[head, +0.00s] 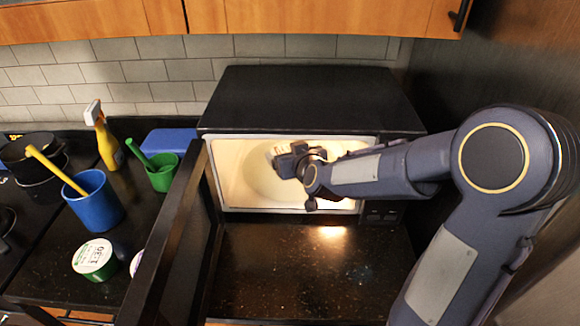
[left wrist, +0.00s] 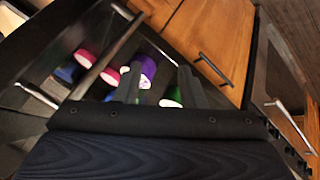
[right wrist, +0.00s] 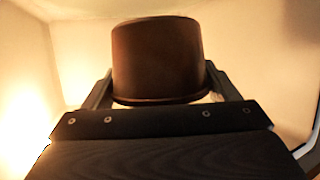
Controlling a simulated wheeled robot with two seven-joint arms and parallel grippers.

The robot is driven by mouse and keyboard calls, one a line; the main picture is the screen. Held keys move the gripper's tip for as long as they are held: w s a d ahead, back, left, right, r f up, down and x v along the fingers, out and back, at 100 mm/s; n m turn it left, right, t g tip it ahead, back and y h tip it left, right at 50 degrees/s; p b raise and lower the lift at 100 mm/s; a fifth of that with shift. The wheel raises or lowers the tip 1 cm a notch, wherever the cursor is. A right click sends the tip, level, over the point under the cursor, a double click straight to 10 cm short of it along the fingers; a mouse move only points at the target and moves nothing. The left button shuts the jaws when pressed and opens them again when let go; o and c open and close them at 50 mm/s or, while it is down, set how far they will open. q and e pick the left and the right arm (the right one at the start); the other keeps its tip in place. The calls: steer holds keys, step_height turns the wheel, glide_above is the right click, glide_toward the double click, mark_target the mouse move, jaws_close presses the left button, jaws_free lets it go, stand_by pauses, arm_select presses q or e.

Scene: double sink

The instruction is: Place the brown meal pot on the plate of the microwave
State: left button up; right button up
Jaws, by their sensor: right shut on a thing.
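The brown meal pot (right wrist: 158,58) fills the middle of the right wrist view, with a finger on each side of it. My right gripper (head: 280,156) is shut on it inside the lit microwave (head: 310,98). In the head view the pot cannot be made out, as the gripper and arm cover that spot. The pale round plate (head: 258,178) shows in part inside the microwave, below and left of the gripper. I cannot tell whether the pot touches it. My left gripper (left wrist: 160,88) is open and empty, with its fingers apart.
The microwave door (head: 168,240) stands open on the left. Left of it are a blue cup (head: 95,205), a green cup (head: 162,178), a yellow spray bottle (head: 106,145) and a green-white pot (head: 94,258). The counter before the microwave is clear.

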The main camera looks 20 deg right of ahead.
steer(key=w+d, duration=0.1)
steer(key=w, duration=0.2)
steer(key=shift+w+d, duration=0.15)
steer(key=shift+d, duration=0.25)
steer(key=shift+a+f, duration=0.1)
steer(key=shift+f, duration=0.75)
step_height(320, 180, down, 4)
steer(key=shift+f, duration=0.2)
steer(key=shift+w+f+p, duration=0.1)
steer(key=shift+f+p, duration=0.2)
steer(key=shift+f, duration=0.1)
steer(key=shift+f+b, duration=0.15)
steer(key=shift+b, duration=0.2)
steer(key=o, duration=1.3)
